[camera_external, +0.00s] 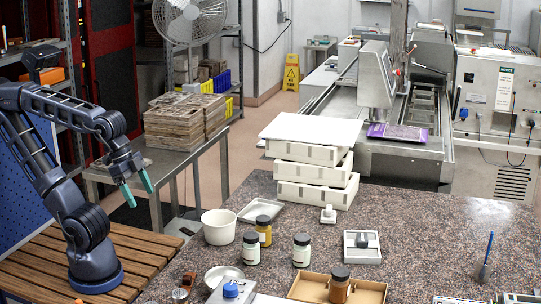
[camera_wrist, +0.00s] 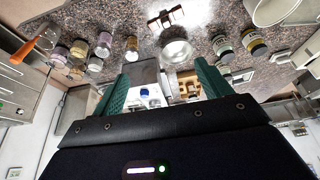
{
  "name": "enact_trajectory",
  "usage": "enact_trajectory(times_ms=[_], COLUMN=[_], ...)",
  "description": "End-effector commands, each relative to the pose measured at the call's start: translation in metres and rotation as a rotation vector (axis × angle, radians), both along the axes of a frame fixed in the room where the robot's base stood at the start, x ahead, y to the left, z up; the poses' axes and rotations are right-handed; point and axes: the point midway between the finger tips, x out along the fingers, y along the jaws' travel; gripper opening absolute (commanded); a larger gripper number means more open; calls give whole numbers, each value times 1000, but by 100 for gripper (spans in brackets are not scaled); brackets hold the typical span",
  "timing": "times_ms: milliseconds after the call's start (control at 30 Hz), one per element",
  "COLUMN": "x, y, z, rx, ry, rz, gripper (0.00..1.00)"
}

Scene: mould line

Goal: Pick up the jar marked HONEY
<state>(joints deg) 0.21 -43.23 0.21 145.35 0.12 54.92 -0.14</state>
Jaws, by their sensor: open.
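Several dark-lidded jars stand on the speckled stone counter; no label is legible, so I cannot tell which is marked HONEY. The wrist view shows two jars at right (camera_wrist: 223,47) (camera_wrist: 254,43) and several at left (camera_wrist: 104,44). My gripper (camera_external: 139,192) has green fingers, apart and empty, left of the counter and away from the jars. Its fingers also frame the wrist view (camera_wrist: 163,80).
A white tub (camera_external: 218,228) stands at the counter's left edge, nearest my gripper. Stacked white moulds (camera_external: 318,170) stand at the back. A wooden tray (camera_external: 305,288), a shallow dish (camera_external: 224,277) and a blue-topped item (camera_external: 231,290) crowd the front.

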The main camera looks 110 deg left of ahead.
Motion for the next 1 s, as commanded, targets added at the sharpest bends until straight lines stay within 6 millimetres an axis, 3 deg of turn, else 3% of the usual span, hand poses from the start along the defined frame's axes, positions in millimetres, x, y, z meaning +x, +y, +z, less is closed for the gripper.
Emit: enact_trajectory(times_ms=[567, 733, 1000], x=[4, 28, 86], y=[2, 14, 50], z=[1, 6, 10], rx=[0, 1, -2], ry=[5, 35, 102], rz=[7, 43, 128], gripper=[81, 81, 81])
